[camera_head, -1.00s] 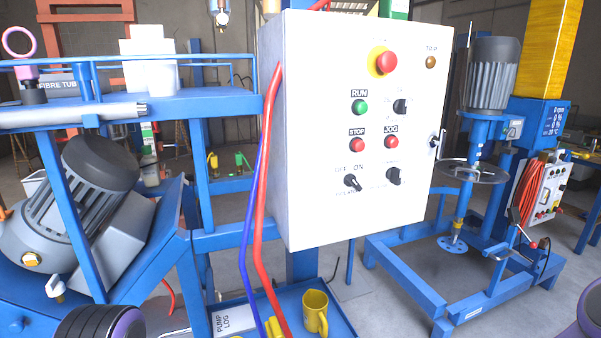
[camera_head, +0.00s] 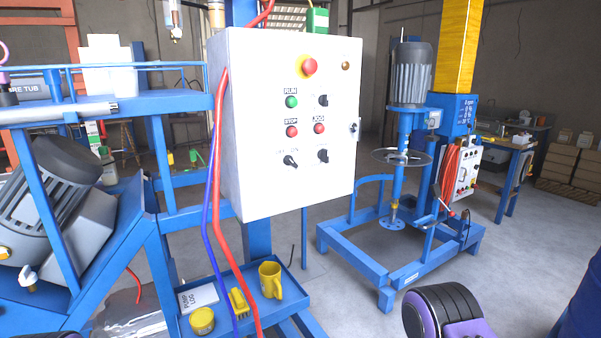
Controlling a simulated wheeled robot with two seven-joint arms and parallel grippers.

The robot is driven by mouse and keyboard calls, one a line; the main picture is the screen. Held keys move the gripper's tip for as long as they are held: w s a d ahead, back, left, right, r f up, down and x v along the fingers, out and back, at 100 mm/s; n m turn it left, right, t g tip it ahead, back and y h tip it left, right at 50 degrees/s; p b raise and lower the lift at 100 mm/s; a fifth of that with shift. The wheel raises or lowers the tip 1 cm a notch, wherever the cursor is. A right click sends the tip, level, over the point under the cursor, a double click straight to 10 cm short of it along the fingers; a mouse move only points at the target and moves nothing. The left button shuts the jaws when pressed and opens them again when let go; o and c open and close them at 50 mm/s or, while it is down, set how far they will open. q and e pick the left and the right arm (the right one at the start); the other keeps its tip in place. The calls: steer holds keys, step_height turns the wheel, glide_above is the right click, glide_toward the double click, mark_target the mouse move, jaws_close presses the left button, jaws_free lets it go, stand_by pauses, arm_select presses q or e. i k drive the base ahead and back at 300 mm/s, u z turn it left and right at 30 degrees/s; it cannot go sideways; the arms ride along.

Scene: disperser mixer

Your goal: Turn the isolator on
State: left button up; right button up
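A white control cabinet (camera_head: 240,190) stands in the middle of the view, its front facing me at an angle. A black rotary switch (camera_head: 290,161) sits low on the left of its front, under a label reading OFF and ON. I take it for the isolator; the small text near it is not readable. Its knob looks slanted, but I cannot tell surely which position it points to. Neither gripper shows in this view. A black and purple part of my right arm (camera_head: 445,310) is at the bottom right, well away from the cabinet.
The front also has a red emergency stop (camera_head: 309,67), a green RUN button (camera_head: 291,102), red STOP (camera_head: 292,131) and JOG (camera_head: 319,128) buttons, and other knobs. Red and blue hoses (camera_head: 222,225) hang along its left edge. A blue tray (camera_head: 298,303) lies below. A mixer stand (camera_head: 408,75) is at right.

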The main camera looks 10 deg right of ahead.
mark_target(288, 160)
steer(key=z, duration=1.25)
steer(key=i, duration=0.8)
steer(key=u, duration=0.25)
